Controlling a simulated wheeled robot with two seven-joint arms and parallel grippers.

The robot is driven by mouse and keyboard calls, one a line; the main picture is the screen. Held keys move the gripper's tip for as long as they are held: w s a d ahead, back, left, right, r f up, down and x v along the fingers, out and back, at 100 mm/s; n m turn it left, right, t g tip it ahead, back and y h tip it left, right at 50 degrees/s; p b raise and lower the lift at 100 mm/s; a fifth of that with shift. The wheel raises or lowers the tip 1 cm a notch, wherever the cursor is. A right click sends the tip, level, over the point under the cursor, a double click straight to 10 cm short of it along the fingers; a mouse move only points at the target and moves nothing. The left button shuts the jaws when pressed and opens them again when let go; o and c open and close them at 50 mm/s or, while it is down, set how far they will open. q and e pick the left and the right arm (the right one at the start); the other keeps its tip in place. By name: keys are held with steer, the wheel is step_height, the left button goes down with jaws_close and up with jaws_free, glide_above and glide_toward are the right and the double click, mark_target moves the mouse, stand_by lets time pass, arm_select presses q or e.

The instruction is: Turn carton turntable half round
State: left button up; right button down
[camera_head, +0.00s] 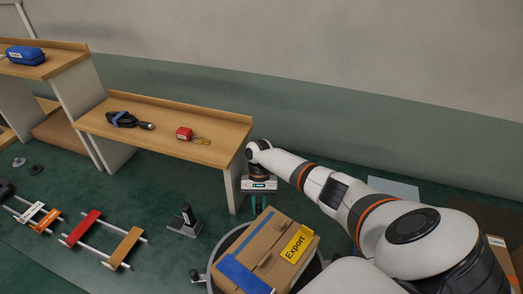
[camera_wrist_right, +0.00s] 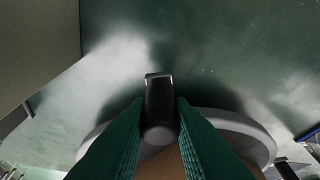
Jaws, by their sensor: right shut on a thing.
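A brown carton (camera_head: 262,250) with a blue strip and a yellow "Export" label sits on the round grey turntable (camera_head: 217,252). A dark knob (camera_head: 195,275) stands at the turntable's near left edge. My right gripper (camera_head: 259,202) points down at the turntable's far edge, behind the carton. In the right wrist view, its teal fingers (camera_wrist_right: 160,108) are shut on a dark upright knob (camera_wrist_right: 158,95) by the turntable rim (camera_wrist_right: 243,123). The carton hides the fingertips' surroundings in the head view. My left gripper is not in view.
A wooden bench (camera_head: 165,125) holds a black cable bundle (camera_head: 122,119) and a red tagged item (camera_head: 184,133). A black post on a grey plate (camera_head: 185,222) stands left of the turntable. Rails with coloured boards (camera_head: 82,228) lie further left. Another carton (camera_head: 500,252) is at right.

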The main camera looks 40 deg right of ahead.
steer(key=shift+w+r, duration=0.1)
steer(key=c, duration=1.3)
jaws_free()
steer(key=shift+a, duration=0.1)
